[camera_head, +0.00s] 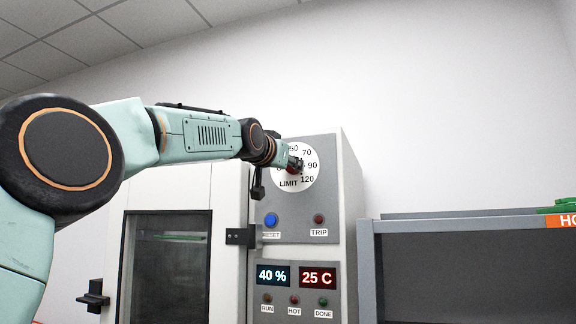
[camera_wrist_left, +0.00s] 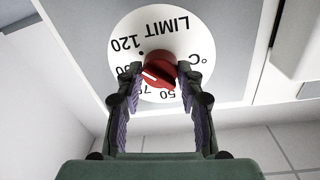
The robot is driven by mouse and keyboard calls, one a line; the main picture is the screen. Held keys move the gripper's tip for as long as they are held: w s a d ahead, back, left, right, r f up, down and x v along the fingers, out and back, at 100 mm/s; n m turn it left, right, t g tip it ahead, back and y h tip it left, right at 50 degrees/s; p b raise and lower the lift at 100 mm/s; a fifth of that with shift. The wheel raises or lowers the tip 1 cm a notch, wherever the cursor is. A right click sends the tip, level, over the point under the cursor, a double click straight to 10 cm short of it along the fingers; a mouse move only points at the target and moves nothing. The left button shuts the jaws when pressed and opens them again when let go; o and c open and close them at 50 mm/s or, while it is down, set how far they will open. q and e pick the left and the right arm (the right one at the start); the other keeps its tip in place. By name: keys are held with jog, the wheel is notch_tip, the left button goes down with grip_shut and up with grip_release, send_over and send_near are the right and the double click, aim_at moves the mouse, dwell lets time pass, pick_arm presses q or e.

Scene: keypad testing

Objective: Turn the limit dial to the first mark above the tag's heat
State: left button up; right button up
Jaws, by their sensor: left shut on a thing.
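The limit dial is a red knob (camera_wrist_left: 160,71) on a round white plate (camera_head: 311,183) marked LIMIT, with the numbers 50, 70, 90 and 120. The plate is on the upper part of a grey control panel. My left gripper (camera_head: 293,163) is at the dial and hides much of it in the head view. In the left wrist view, where the plate appears upside down, the fingers (camera_wrist_left: 159,68) are shut on the red knob from both sides. A white line on the knob points toward the 70–90 side; its exact mark is unclear. No tag is readable.
A windowed door (camera_head: 165,265) is at left. A grey shelf (camera_head: 470,222) with an orange label stands at right.

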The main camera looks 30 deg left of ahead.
pick_arm(q)
jog(key=shift+f+n, duration=0.15)
jog(key=shift+n, duration=0.15)
jog(key=n+b, duration=0.2)
jog(key=n, duration=0.1)
jog(key=shift+w+f+n, duration=0.1)
jog(key=shift+f+n, duration=0.05)
jog(key=shift+n, duration=0.25)
jog(key=n+b, duration=0.2)
jog(key=n, duration=0.2)
jog(key=shift+d+n, duration=0.1)
jog(key=shift+n, duration=0.3)
jog(key=n+b, duration=0.1)
jog(key=n, duration=0.3)
jog(key=shift+n+y, duration=0.3)
jog(key=n+b, duration=0.1)
jog(key=n, duration=0.3)
jog(key=shift+n, duration=0.4)
jog(key=o, duration=1.2)
jog(key=shift+r+t, duration=0.2)
jog(key=shift+t, duration=0.1)
jog(key=shift+c, duration=0.2)
jog(key=shift+y, duration=0.4)
